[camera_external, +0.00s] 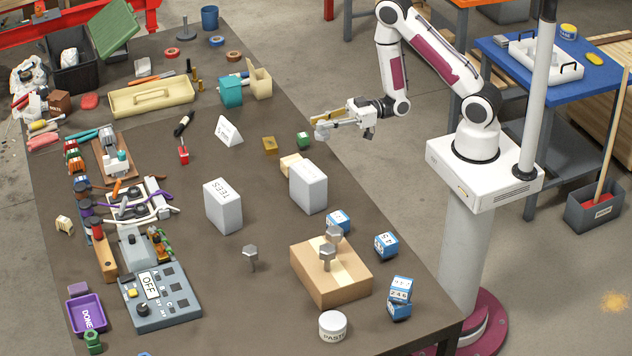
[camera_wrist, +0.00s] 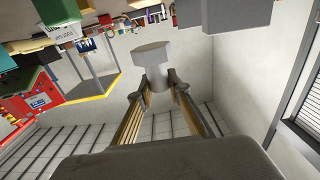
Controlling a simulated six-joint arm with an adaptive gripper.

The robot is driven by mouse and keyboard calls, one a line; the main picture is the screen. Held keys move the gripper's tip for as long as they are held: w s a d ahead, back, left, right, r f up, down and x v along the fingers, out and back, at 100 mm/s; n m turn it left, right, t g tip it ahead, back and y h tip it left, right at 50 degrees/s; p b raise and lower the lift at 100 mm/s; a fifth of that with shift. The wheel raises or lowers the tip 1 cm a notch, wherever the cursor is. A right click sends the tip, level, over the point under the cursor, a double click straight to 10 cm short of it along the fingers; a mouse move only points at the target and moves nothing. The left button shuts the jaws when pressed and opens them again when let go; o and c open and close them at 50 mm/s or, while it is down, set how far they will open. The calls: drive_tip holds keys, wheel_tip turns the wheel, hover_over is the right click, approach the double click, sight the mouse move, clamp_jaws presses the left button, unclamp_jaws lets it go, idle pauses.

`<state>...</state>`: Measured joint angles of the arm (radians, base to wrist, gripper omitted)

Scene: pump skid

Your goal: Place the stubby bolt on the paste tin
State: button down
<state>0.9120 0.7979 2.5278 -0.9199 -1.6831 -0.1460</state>
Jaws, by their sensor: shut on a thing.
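My gripper (camera_external: 327,123) is raised above the far right side of the table, level with the small green block. In the wrist view my gripper (camera_wrist: 159,88) is shut on a grey hex-headed bolt (camera_wrist: 153,54), fingers on its shank below the wide head. The held bolt (camera_external: 322,132) is small and partly hidden in the external view; its full length cannot be told. The paste tin (camera_external: 333,326), round and white with a lettered side, stands at the table's near edge, far from my gripper. Its lid looks bare.
Two grey bolts (camera_external: 327,256) stand at the cardboard box (camera_external: 330,280); another bolt (camera_external: 250,257) stands on the table. Two white boxes (camera_external: 309,187) (camera_external: 223,206) stand between my gripper and the tin. Several blue number cubes (camera_external: 386,245) lie along the right edge.

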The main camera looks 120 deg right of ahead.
drive_tip(key=shift+w, duration=0.1)
drive_tip(key=shift+w+a+r, duration=0.1)
drive_tip(key=shift+w+r, duration=0.1)
drive_tip(key=shift+w, duration=0.35)
drive_tip(key=w+a+r+n+y, duration=0.1)
drive_tip(key=w+a+r, duration=0.55)
drive_tip(key=w, duration=0.25)
drive_tip(key=w+a+r+y, duration=0.1)
drive_tip(key=w+a+r, duration=0.4)
drive_tip(key=w+a, duration=0.35)
drive_tip(key=w+a+r+n+y, duration=0.1)
drive_tip(key=w+a+r, duration=0.5)
drive_tip(key=w, duration=0.4)
drive_tip(key=w+a+f+n+y, duration=0.1)
drive_tip(key=w+a+f, duration=0.1)
drive_tip(key=a, duration=1)
drive_tip(key=w+a+f+y, duration=0.1)
drive_tip(key=w+a, duration=0.1)
drive_tip(key=a, duration=1)
drive_tip(key=s+a+f, duration=0.1)
drive_tip(key=a+f, duration=0.2)
drive_tip(key=a, duration=0.4)
drive_tip(key=s+a+f+y, duration=0.1)
drive_tip(key=s+a+f, duration=0.1)
drive_tip(key=a, duration=0.5)
drive_tip(key=s+a+f+n+g, duration=0.1)
drive_tip(key=a+f, duration=0.3)
drive_tip(key=a, duration=0.2)
drive_tip(key=shift+s+a+f, duration=0.2)
drive_tip(key=shift+s+a, duration=0.2)
